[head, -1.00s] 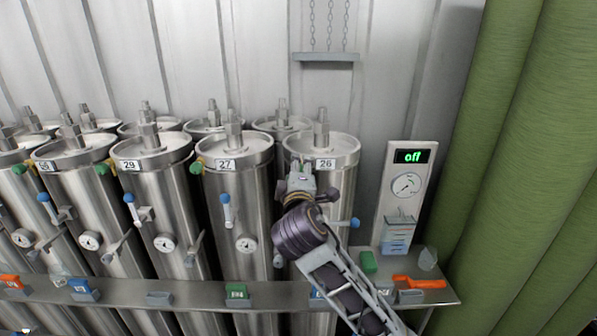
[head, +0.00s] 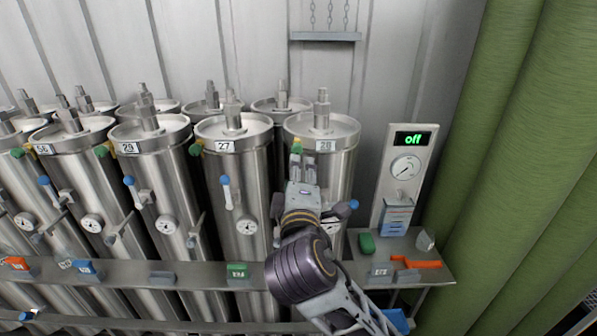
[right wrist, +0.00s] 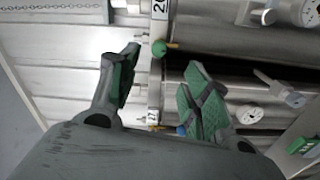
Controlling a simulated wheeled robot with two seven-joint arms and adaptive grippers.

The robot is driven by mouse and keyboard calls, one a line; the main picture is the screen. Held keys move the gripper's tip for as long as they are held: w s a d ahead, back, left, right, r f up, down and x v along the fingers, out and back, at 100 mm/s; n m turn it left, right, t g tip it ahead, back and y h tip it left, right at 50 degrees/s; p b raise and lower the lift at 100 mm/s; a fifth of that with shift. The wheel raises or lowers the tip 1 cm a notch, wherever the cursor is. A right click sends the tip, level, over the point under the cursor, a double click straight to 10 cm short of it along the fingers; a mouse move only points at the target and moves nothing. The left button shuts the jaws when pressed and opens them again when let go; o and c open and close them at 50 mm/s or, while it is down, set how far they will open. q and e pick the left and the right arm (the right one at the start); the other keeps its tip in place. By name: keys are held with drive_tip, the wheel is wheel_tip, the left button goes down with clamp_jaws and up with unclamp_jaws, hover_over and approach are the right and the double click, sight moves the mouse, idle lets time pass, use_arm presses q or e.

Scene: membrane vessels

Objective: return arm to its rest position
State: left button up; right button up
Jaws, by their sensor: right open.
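My right arm reaches up from the bottom of the head view. Its gripper (head: 303,168) is in front of the steel vessel (head: 340,165) whose label seems to read 28, just below that label. In the right wrist view the green-padded fingers (right wrist: 160,80) are spread apart with nothing held between them. A green knob (right wrist: 158,48) shows beyond the gap, apart from the fingers. In the head view a green knob (head: 297,147) shows at the fingertips; contact cannot be told. My left gripper is not in view.
More steel vessels (head: 237,165) with valves and gauges stand to the left. A shelf (head: 205,305) with colored clips runs across their front. A panel (head: 401,180) reading "off" stands at right, beside an orange tool (head: 418,263). Green curtain-like columns (head: 510,150) fill the right side.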

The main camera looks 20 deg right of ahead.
idle(0.4)
drive_tip(key=s+d+f+m+g+y, duration=0.1)
drive_tip(key=d+f+m+g, duration=0.15)
drive_tip(key=f, duration=0.85)
drive_tip(key=s+d+f+m+g+y, duration=0.2)
drive_tip(key=f+g, duration=0.2)
drive_tip(key=f, duration=0.6)
drive_tip(key=s+d+f+m+g+y, duration=0.25)
drive_tip(key=s+f+m+g, duration=0.4)
drive_tip(key=s+f, duration=1.05)
wheel_tip(320, 180, down, 33)
drive_tip(key=g, duration=0.2)
drive_tip(key=s+d+f, duration=0.2)
drive_tip(key=s+f, duration=0.8)
drive_tip(key=s, duration=0.1)
drive_tip(key=s+d+f+n+g, duration=0.1)
drive_tip(key=s+d+f, duration=0.2)
drive_tip(key=s+f, duration=0.8)
drive_tip(key=shift+s+d+f, duration=0.15)
drive_tip(key=shift+s+f, duration=0.1)
drive_tip(key=shift+s, duration=0.1)
